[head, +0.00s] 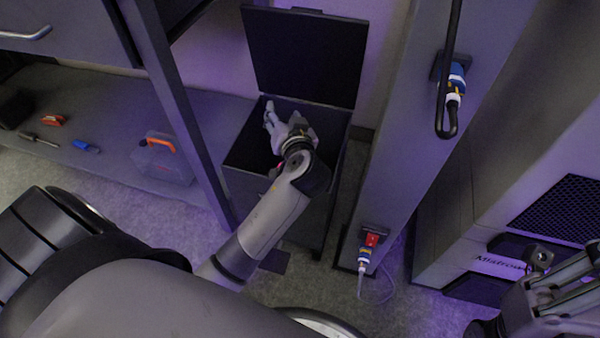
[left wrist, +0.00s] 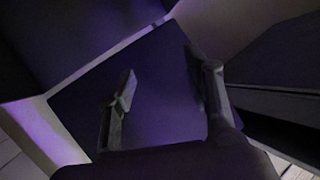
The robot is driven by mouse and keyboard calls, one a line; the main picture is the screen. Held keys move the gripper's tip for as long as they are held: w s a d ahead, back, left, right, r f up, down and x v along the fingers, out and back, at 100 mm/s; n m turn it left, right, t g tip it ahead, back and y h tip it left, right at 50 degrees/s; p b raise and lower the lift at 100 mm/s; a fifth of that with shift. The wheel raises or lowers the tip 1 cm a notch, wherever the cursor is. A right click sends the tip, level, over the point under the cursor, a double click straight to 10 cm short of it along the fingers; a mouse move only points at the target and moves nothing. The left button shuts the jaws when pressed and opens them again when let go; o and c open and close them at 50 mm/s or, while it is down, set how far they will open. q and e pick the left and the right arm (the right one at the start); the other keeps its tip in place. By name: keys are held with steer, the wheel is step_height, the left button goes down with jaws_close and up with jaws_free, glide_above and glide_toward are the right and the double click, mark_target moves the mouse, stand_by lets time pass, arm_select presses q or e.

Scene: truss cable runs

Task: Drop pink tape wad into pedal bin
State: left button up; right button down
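The pedal bin (head: 238,187) is dark and boxy, and its lid (head: 305,55) stands up open at the back. My left gripper (head: 283,112) is over the bin's mouth, with its fingers spread. In the left wrist view the two fingers of my left gripper (left wrist: 160,72) are apart with nothing between them, above the dark bin interior (left wrist: 165,105). A small pinkish-red patch (head: 275,171) shows beside my left wrist at the bin; I cannot tell if it is the tape wad. My right gripper (head: 565,270) is at the lower right edge, partly cut off.
A metal post (head: 180,110) stands left of the bin and a wide truss upright (head: 420,130) with cable connectors stands to its right. A low shelf at left holds a clear case with an orange handle (head: 165,160) and small tools. A cabinet (head: 480,235) stands at right.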

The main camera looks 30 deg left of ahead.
arm_select(q)
steer(key=shift+o, duration=0.8)
steer(key=v, duration=1.2)
steer(key=shift+d+f, duration=0.1)
